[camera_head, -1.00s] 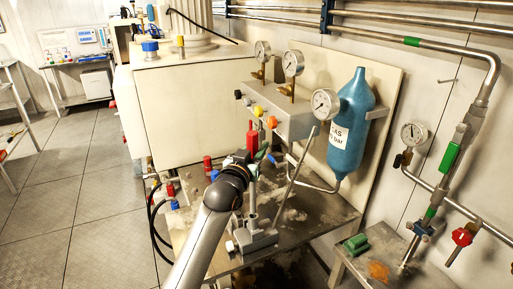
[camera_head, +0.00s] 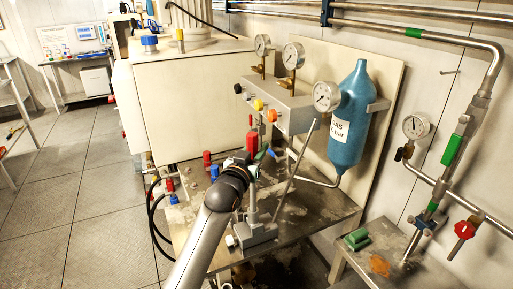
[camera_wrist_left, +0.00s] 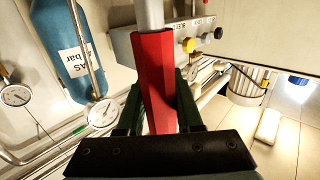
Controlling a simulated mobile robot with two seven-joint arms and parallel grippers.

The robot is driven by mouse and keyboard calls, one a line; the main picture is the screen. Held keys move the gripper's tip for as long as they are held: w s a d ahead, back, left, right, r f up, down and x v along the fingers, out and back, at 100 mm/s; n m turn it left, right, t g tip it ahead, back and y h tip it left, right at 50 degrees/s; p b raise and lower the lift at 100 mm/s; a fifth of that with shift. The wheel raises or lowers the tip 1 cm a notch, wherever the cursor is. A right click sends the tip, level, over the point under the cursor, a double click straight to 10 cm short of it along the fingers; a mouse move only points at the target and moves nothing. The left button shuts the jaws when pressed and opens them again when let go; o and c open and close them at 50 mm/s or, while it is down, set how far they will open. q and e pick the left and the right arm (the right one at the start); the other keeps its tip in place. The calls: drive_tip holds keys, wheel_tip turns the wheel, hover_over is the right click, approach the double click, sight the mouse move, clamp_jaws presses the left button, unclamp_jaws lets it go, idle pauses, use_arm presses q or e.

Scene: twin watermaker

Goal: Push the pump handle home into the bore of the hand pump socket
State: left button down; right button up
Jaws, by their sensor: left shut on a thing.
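The pump handle has a red grip (camera_head: 252,143) with a grey rod below it, and stands about upright above the hand pump. My left gripper (camera_head: 248,168) is shut around the grip. The left wrist view shows the red grip (camera_wrist_left: 155,75) between the dark green fingers (camera_wrist_left: 158,105), with the grey rod (camera_wrist_left: 150,14) leaving its far end. In the head view the grey hand pump socket (camera_head: 260,234) sits on the bench under my gripper. The rod runs down to its upright part. I cannot tell how deep the rod is in the bore. My right gripper is not in view.
A slanted thin pipe (camera_head: 303,158) stands close to the right of the handle. Behind are a valve block (camera_head: 285,112) with coloured knobs, gauges and a blue gas bottle (camera_head: 349,120). Red and blue capped fittings (camera_head: 207,160) are left of my gripper.

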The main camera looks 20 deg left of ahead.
use_arm(q)
drive_tip(key=shift+f+b, duration=0.9)
drive_tip(key=shift+f, duration=0.55)
drive_tip(key=c, duration=0.7)
unclamp_jaws()
drive_tip(key=shift+o, duration=1.1)
drive_tip(key=shift+f, duration=0.1)
drive_tip(key=shift+s, duration=0.1)
drive_tip(key=s+d+b, duration=0.1)
drive_tip(key=s, duration=1.1)
drive_tip(key=shift+s, duration=0.15)
